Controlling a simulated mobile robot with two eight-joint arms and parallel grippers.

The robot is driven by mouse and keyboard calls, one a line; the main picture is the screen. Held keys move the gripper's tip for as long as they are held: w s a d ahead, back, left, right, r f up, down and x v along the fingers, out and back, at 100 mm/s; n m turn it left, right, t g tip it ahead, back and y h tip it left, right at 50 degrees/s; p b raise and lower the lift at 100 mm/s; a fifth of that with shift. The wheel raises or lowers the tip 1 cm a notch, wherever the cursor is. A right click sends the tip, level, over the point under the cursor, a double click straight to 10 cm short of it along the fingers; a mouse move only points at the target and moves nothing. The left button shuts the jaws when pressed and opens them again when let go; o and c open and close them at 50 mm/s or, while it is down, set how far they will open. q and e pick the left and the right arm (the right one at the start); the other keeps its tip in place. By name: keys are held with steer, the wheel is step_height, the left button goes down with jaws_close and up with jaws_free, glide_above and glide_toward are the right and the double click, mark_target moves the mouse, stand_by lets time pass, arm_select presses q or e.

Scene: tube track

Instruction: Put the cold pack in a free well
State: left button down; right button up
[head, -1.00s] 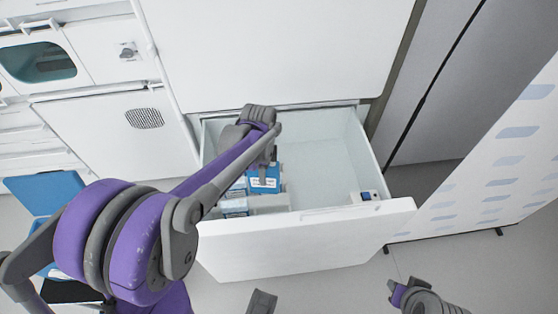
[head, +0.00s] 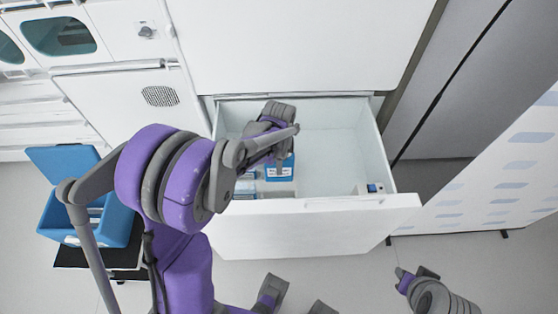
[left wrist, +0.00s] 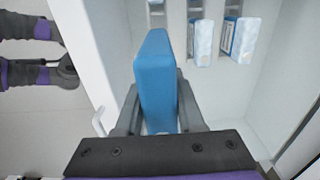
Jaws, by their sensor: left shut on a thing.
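My left gripper (head: 279,148) is shut on a blue cold pack (head: 280,170), inside the open white drawer's outline in the head view. In the left wrist view the cold pack (left wrist: 156,82) stands upright between the two fingers, its plain blue edge toward the camera. A blue box (head: 116,226) with its lid open stands at the left on the floor side. My arm partly covers it, and I cannot tell which of its wells are free.
The white drawer (head: 310,230) is pulled out, its right half mostly bare. White-and-blue packs (left wrist: 201,42) and (left wrist: 238,36) stand in it beside the held pack. A small white-and-blue item (head: 374,188) sits at the drawer's right front. A patterned white panel (head: 510,180) bounds the right.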

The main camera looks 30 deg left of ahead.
mark_target(279, 178)
arm_select(q)
steer(key=shift+f, duration=0.3)
steer(key=shift+f+b, duration=3.45)
steer(key=shift+f, duration=0.95)
steer(key=shift+f, duration=0.1)
steer(key=shift+f+b, duration=1.25)
steer(key=shift+f, duration=0.4)
steer(key=shift+f+b, duration=0.85)
steer(key=shift+f, duration=0.4)
steer(key=shift+f, duration=0.15)
steer(key=shift+f+b, duration=0.95)
steer(key=shift+f, duration=0.3)
